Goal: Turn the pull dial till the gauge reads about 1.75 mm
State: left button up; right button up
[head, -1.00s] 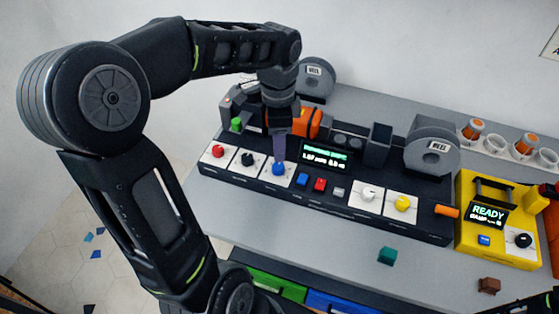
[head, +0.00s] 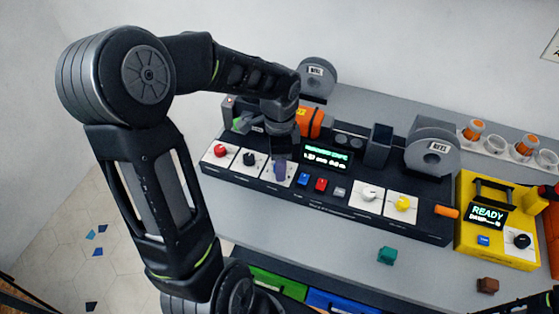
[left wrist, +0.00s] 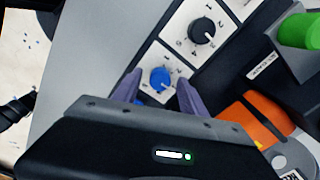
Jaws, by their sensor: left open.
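A blue dial (left wrist: 160,79) with a white pointer sits on a white numbered plate (left wrist: 168,62) in the left wrist view. My left gripper (left wrist: 160,92) is open, with its purple fingers on either side of the dial; I cannot tell whether they touch it. In the head view my left gripper (head: 281,169) is over the same plate and hides the blue dial. The gauge screen (head: 326,156) on the dark console shows small green and white text, too blurred to read surely. The dial labels are unreadable. My right gripper is out of view.
The console also carries red (head: 221,151), black (head: 249,158), white (head: 369,193) and yellow (head: 403,203) dials, and several buttons (head: 320,185). A yellow box (head: 500,240) stands at right. A teal block (head: 387,255) lies on the grey bench in front.

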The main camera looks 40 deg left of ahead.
pick_arm(q)
jog(key=shift+c, duration=0.5)
grip_shut()
jog(key=shift+n+b, duration=0.3)
jog(key=shift+n, duration=0.1)
jog(key=n+b, duration=0.2)
jog(key=n, duration=0.2)
jog(key=n+b, duration=0.1)
jog(key=n, duration=0.5)
jog(key=shift+b, duration=0.35)
jog(key=shift+o, duration=0.5)
grip_release()
